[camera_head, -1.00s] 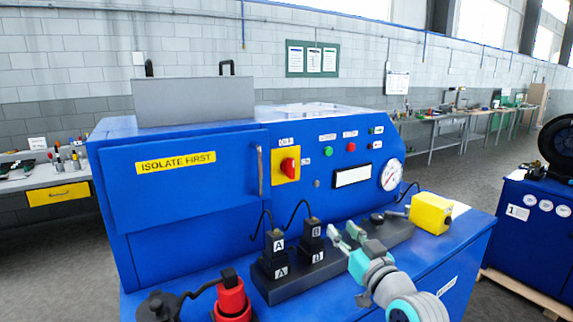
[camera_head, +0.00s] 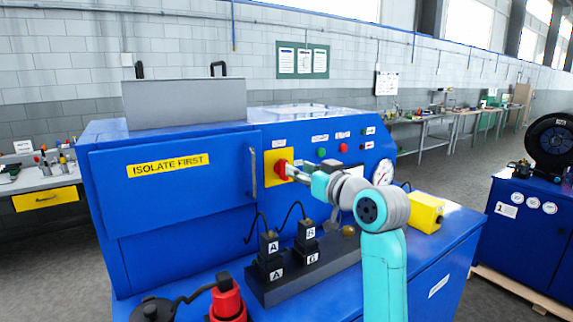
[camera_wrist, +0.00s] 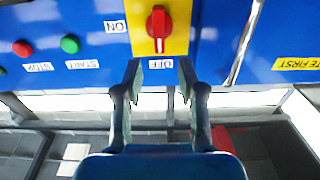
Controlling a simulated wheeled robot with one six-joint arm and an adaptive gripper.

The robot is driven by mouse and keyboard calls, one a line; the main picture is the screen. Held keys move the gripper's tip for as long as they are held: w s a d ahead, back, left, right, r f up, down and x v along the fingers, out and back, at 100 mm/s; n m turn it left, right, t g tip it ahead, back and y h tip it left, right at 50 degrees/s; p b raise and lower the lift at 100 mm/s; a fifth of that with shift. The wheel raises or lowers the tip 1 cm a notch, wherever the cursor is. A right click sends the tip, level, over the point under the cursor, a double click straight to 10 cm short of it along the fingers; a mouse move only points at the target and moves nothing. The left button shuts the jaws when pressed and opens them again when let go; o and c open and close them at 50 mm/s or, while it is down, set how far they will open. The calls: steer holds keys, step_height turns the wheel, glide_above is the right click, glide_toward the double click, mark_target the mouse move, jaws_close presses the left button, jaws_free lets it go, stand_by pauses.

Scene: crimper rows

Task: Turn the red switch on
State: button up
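The red switch (camera_head: 281,169) is a rotary knob on a yellow plate (camera_head: 270,157) on the blue machine's front panel. In the wrist view the red switch (camera_wrist: 159,24) is at the top centre, and its white mark points at the OFF label (camera_wrist: 160,64). The ON label (camera_wrist: 116,27) is to the left of the plate there. My gripper (camera_head: 295,172) is in front of the switch, just to its right in the head view. In the wrist view my gripper (camera_wrist: 160,76) is open, with empty space between its fingers, their tips below the knob.
Green (camera_head: 322,152) and red (camera_head: 343,148) buttons sit right of the switch. A door handle (camera_head: 252,173) is to its left. Black plugs (camera_head: 271,247), a red plug (camera_head: 227,300) and a yellow box (camera_head: 426,212) stand on the ledge below. A gauge (camera_head: 383,172) is behind my arm.

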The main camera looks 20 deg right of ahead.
mark_target(287, 163)
steer(key=x, duration=0.6)
steer(key=shift+w, duration=0.25)
jaws_close()
